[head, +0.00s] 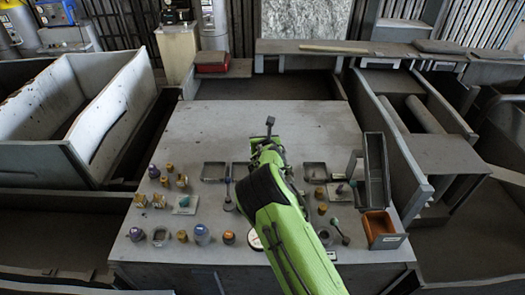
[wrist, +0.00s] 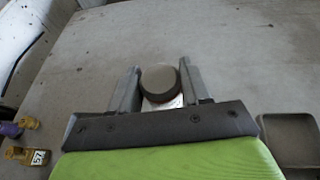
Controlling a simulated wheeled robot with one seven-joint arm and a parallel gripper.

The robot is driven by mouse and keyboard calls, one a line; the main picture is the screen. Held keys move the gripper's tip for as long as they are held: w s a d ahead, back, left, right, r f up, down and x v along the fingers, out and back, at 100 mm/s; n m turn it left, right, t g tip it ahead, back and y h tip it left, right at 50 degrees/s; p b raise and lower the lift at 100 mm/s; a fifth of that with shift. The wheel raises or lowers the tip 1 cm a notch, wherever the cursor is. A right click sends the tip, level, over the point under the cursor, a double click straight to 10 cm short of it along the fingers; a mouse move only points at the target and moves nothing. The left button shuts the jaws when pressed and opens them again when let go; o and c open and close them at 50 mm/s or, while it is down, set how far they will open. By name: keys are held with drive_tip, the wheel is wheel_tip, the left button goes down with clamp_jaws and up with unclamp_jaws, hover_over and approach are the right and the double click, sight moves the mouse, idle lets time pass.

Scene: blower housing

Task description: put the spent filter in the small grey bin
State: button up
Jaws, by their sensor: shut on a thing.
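My gripper (wrist: 160,70) is shut on a short round piece (wrist: 160,82) with a beige top and dark rim, apparently the spent filter. It sits between the two grey fingers, above bare table. In the head view my green arm reaches over the table; the fingers and held piece cannot be made out there. Small grey open trays stand on the table, one left of my arm (head: 214,171) and one to its right (head: 316,172). A taller narrow grey container (head: 376,168) stands at the right. I cannot tell which is the small grey bin.
An orange-lined box (head: 380,229) stands at the table's right front. Several small jars, knobs and numbered yellow blocks (wrist: 27,156) cover the front left. A grey tray (wrist: 290,138) shows at the wrist view's lower right. The table's far half (head: 240,120) is mostly clear.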

wheel_tip(320, 180, down, 8)
drive_tip(key=shift+s+r, duration=0.1)
drive_tip(key=shift+f, duration=0.25)
drive_tip(key=o, duration=1.2)
drive_tip(key=shift+c, duration=0.2)
